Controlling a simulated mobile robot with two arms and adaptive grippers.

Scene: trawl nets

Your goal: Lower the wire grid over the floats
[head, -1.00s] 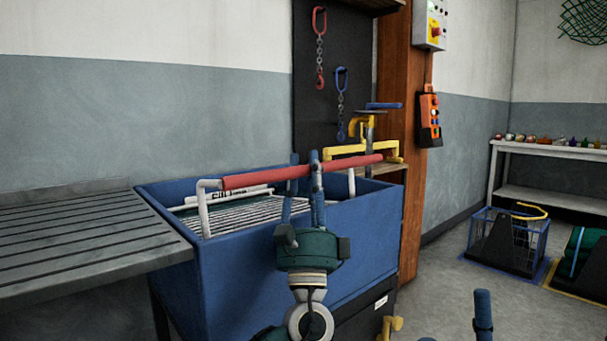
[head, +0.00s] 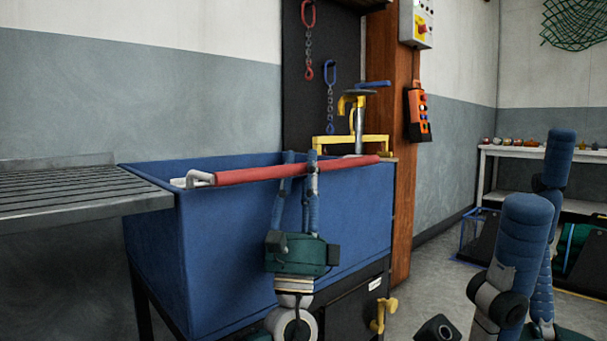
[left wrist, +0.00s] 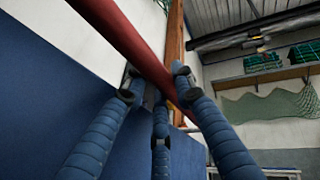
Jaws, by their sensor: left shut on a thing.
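The wire grid's red handle bar (head: 240,175) lies across the top of the blue tub (head: 250,250), close to the near rim. A white bent end of the grid (head: 199,179) shows at the left; the tub wall hides the wires. No floats are visible. My left gripper (head: 300,157) is shut on the red bar near its middle, in front of the tub. The left wrist view shows its blue fingers (left wrist: 155,85) around the red bar (left wrist: 122,32). My right gripper (head: 545,170) is at the lower right with fingers up, away from the grid; its opening is unclear.
A slatted metal bench (head: 80,188) adjoins the tub at the left. A yellow frame and tap (head: 352,140) stand behind the tub's right end. A wooden post (head: 404,180) rises at the right. Floor (head: 440,270) shows right of the tub.

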